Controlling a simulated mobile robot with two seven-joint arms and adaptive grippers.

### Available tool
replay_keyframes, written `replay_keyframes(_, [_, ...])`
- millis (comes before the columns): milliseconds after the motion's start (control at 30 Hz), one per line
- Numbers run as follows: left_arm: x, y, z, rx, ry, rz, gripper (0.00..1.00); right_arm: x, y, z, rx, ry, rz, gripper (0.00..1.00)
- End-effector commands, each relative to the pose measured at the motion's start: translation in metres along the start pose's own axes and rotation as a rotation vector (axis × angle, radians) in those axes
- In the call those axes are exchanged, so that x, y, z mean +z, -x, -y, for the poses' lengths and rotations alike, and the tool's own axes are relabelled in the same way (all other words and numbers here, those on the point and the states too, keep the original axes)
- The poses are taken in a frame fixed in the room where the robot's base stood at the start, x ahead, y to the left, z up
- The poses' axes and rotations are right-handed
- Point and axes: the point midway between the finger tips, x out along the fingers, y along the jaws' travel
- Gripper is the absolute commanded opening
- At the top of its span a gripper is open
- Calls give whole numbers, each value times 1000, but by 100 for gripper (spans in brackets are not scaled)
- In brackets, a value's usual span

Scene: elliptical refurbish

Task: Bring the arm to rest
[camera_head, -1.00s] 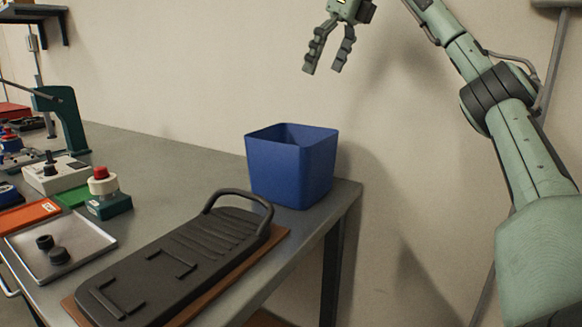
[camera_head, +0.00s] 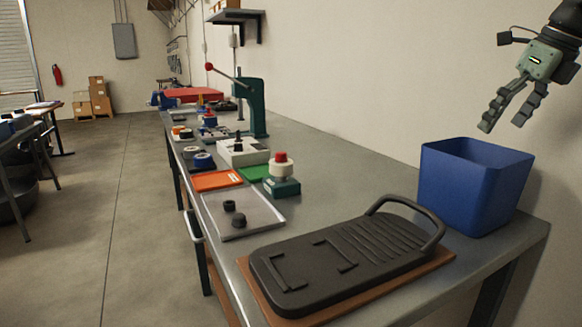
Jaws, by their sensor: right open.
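My right gripper (camera_head: 508,110) hangs in the air at the upper right, above the blue bin (camera_head: 465,190). Its fingers point down and stand apart, with nothing between them. The rest of my right arm is mostly outside the picture. My left gripper is not in view.
The grey workbench (camera_head: 335,190) holds a black pedal-like part on a brown board (camera_head: 450,258), a metal tray (camera_head: 262,222) with two black knobs, a red-topped button unit (camera_head: 281,175), an orange mat (camera_head: 217,181) and a green press (camera_head: 252,108). Open floor (camera_head: 110,220) lies left.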

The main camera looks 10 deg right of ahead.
Motion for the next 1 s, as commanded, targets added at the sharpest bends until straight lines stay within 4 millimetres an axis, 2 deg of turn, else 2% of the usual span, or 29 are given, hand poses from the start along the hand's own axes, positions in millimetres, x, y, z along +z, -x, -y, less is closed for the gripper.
replay_keyframes(33, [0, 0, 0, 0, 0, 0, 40, -1, -11, 0, 1, 0, -5, 100])
replay_keyframes(167, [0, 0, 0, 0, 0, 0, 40, -1, -32, 0, 2, 1, -3, 100])
replay_keyframes(200, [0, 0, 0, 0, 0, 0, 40, 5, -22, -1, 2, 2, 4, 100])
replay_keyframes(300, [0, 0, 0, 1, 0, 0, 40, 8, -12, -1, 1, 1, 3, 100])
replay_keyframes(500, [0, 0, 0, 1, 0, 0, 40, 11, -4, 0, 1, 0, 1, 100])
replay_keyframes(833, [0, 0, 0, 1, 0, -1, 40, 10, -4, 0, 1, 1, 0, 100])
replay_keyframes(1000, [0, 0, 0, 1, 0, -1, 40, 4, -18, 0, 0, 0, -4, 100])
